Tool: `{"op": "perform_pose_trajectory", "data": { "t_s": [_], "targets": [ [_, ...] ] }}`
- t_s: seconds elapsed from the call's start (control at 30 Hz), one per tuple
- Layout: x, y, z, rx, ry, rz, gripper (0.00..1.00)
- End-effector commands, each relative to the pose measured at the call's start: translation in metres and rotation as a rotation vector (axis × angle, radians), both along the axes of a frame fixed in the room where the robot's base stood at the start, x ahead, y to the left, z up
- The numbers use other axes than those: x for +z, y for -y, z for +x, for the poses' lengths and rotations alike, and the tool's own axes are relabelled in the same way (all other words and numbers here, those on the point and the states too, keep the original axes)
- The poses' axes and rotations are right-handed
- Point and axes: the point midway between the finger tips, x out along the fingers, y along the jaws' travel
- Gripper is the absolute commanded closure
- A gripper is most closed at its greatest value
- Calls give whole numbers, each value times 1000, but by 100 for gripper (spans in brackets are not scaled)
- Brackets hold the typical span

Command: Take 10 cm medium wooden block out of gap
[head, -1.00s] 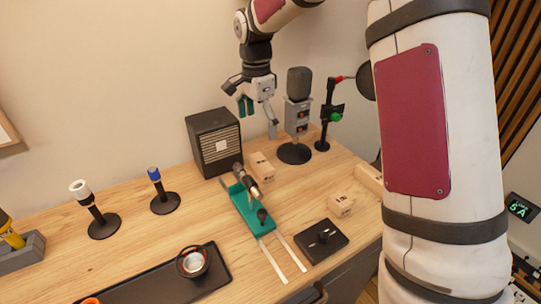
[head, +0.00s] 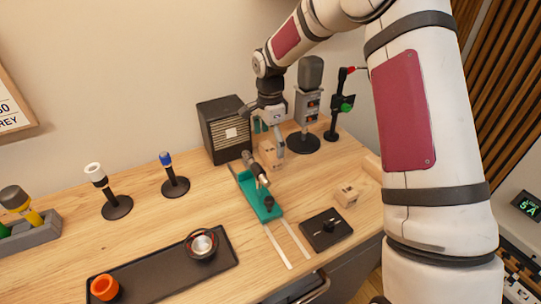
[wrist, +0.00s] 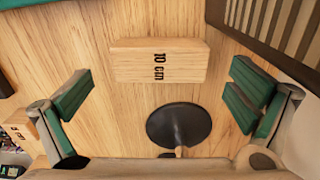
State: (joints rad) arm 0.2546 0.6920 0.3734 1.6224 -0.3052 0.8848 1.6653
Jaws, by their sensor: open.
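The wooden block marked "10 cm" (wrist: 160,60) lies on the wooden bench in the wrist view, ahead of my fingers. In the head view the block (head: 268,155) is partly covered by my gripper, between the dark speaker box and the round microphone base. My gripper (wrist: 160,97) is open, with green-padded fingers wide apart to the left and right and nothing between them. In the head view my gripper (head: 268,132) is just above the block. No contact with the block shows.
The speaker box (head: 225,128) stands left of the block, the microphone stand (head: 303,142) right of it. A teal slide fixture (head: 262,205) with rails is in front. Another wooden block (head: 346,195) and a black box (head: 326,229) sit to the right.

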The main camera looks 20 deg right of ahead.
Motion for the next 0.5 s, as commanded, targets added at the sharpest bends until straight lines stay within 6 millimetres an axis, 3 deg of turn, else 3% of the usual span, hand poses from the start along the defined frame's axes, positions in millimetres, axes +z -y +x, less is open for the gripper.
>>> {"op": "perform_pose_trajectory", "data": {
  "t_s": [0.3, 0.5],
  "targets": [
    [-41, 1, -1, -1, -2, 1, 0],
    [-45, 1, 0, 0, 1, 0, 0]
  ]
}}
